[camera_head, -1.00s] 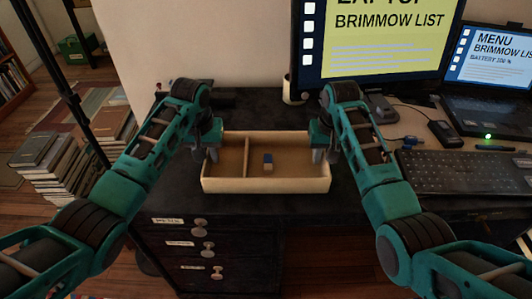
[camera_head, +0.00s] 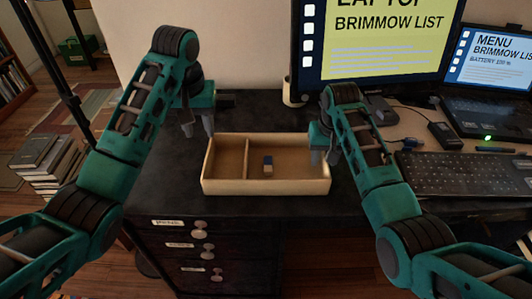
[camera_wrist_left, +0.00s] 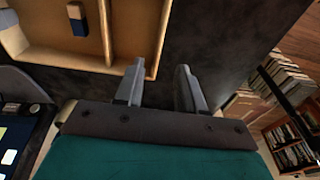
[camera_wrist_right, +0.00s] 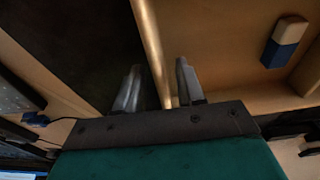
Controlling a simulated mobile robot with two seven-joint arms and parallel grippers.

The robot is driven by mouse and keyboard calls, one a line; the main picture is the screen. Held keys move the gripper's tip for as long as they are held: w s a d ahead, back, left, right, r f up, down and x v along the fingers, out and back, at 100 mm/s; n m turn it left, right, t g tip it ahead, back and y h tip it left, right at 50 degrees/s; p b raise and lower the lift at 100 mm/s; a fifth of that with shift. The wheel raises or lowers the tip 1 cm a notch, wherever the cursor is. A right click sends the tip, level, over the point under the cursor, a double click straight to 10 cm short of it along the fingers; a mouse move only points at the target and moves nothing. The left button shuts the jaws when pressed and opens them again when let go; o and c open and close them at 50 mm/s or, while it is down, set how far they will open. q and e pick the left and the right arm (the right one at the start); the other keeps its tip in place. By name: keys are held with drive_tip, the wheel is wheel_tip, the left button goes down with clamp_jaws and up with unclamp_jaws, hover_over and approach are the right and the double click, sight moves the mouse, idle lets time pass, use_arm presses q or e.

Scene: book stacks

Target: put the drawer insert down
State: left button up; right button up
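The drawer insert (camera_head: 267,187) is a shallow pale wooden tray with one divider. It rests flat on the black desk top. A blue and white block (camera_head: 268,164), like an eraser, lies in its larger right compartment and also shows in the left wrist view (camera_wrist_left: 77,19). My left gripper (camera_head: 199,130) is open and empty, above and left of the insert's back left corner. My right gripper (camera_head: 323,158) is at the insert's right end. In the right wrist view its fingers (camera_wrist_right: 158,88) stand apart on either side of the end wall (camera_wrist_right: 151,45), with gaps visible.
A monitor (camera_head: 375,40) stands behind the insert. A laptop (camera_head: 490,75), a keyboard (camera_head: 465,173) and a small black device (camera_head: 444,133) are to the right. Drawers with round knobs (camera_head: 199,225) are below the desk top. The desk left of the insert is clear.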

drive_tip(key=shift+r, duration=0.2)
use_arm(q)
drive_tip(key=shift+s+r, duration=0.1)
drive_tip(key=shift+r, duration=0.4)
use_arm(e)
wheel_tip(320, 180, up, 12)
drive_tip(key=s, duration=0.1)
drive_tip(key=shift+s+f, duration=0.25)
drive_tip(key=shift+s, duration=0.15)
drive_tip(key=shift+f, duration=0.1)
